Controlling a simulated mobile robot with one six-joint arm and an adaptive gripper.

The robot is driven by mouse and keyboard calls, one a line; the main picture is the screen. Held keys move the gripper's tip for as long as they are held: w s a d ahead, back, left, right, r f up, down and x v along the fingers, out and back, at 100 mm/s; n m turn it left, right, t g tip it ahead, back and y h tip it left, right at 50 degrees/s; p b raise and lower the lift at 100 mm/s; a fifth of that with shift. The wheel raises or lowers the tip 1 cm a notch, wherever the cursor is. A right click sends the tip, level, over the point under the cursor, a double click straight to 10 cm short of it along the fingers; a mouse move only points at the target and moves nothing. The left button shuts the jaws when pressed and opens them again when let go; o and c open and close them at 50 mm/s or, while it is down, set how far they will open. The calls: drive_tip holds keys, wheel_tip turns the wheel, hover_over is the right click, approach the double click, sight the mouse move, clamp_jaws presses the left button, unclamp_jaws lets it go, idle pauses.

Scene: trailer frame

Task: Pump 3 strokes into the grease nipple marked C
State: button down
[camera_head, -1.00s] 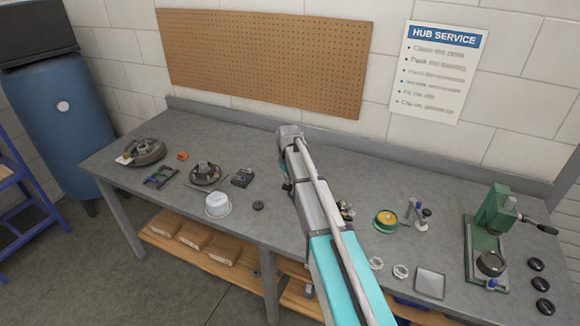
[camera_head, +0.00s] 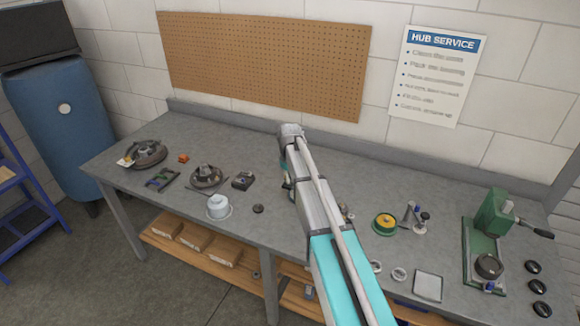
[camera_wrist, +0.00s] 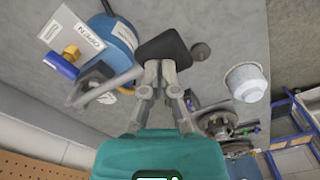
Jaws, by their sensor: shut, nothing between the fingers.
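In the wrist view my gripper (camera_wrist: 160,68) points at the bench with its fingers shut. A dark rounded block (camera_wrist: 165,44) shows at the fingertips; I cannot tell whether they touch it. A blue cylinder (camera_wrist: 115,42) with a white label lies left of it, near a blue piece (camera_wrist: 61,66) with a brass fitting (camera_wrist: 71,53). A hub part (camera_wrist: 222,126) shows at lower right, partly behind my gripper. In the head view my arm hides my gripper. I cannot make out a grease nipple or the letter C in either view.
A white pot (camera_head: 217,207) and a hub (camera_head: 207,175) stand on the grey bench (camera_head: 330,155) left of my arm. To the right are a yellow-green tin (camera_head: 385,222), a square tray (camera_head: 428,286) and a green press (camera_head: 487,235). The bench behind my arm is mostly clear.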

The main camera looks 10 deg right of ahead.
drive_tip(key=shift+w+d+r+p, duration=0.15)
drive_tip(key=shift+w+r+p, duration=0.05)
drive_tip(key=shift+r+p, duration=1.05)
drive_tip(key=shift+w+d+r+p, duration=0.1)
drive_tip(key=shift+w+r+p, duration=0.1)
drive_tip(key=shift+r+p, duration=1)
drive_tip(key=shift+s+a+f+b, duration=0.1)
drive_tip(key=shift+s+f+b, duration=0.1)
drive_tip(key=shift+f+b, duration=0.4)
drive_tip(key=shift+s+a+f+b, duration=0.15)
drive_tip(key=shift+f+b, duration=0.3)
drive_tip(key=shift+b, duration=0.25)
drive_tip(key=shift+f, duration=0.1)
drive_tip(key=shift+s+a+f+b, duration=0.1)
drive_tip(key=shift+s+f+b, duration=0.1)
drive_tip(key=shift+f+b, duration=0.95)
drive_tip(key=shift+r, duration=0.1)
